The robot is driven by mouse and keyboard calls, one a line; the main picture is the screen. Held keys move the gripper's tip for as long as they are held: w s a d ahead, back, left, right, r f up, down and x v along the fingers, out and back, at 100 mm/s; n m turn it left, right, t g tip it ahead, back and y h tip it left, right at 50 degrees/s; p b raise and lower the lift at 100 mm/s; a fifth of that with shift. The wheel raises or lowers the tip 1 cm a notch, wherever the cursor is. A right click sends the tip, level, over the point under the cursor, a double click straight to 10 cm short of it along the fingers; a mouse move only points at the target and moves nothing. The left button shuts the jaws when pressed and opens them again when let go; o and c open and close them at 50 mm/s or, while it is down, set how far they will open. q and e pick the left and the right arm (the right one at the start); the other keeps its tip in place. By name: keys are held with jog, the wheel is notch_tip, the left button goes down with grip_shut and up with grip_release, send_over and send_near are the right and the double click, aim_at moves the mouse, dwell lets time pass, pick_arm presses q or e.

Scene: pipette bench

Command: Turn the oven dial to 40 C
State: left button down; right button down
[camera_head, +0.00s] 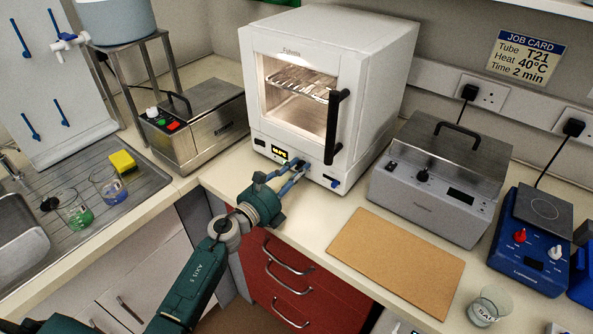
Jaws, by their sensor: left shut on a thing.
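The white oven (340,60) stands at the back of the bench, its lit chamber showing wire shelves behind a glass door with a black handle (337,126). On its lower front panel a small display (279,154) glows orange; its digits are too small to read surely. My left gripper (298,170) reaches up to this panel, right of the display, with its fingers shut on the oven dial. The fingers largely hide the dial, so its setting cannot be read. A job card (525,57) on the wall reads Tube T21, Heat 40°C, Time 2 min. My right gripper is not in view.
A steel-topped bath (440,190) stands right of the oven, another metal unit (200,125) left of it. A brown board (396,262) lies in front. Beakers stand by the sink at left.

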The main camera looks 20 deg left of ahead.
pick_arm(q)
jog(key=n+p, duration=0.2)
jog(key=n, duration=0.3)
jog(key=n+p, duration=0.1)
jog(key=n, duration=0.5)
jog(key=shift+s+d+f, duration=0.1)
jog(key=shift+f, duration=0.05)
jog(key=shift+n, duration=0.5)
jog(key=c, duration=1.8)
grip_release()
jog(key=shift+o, duration=1.4)
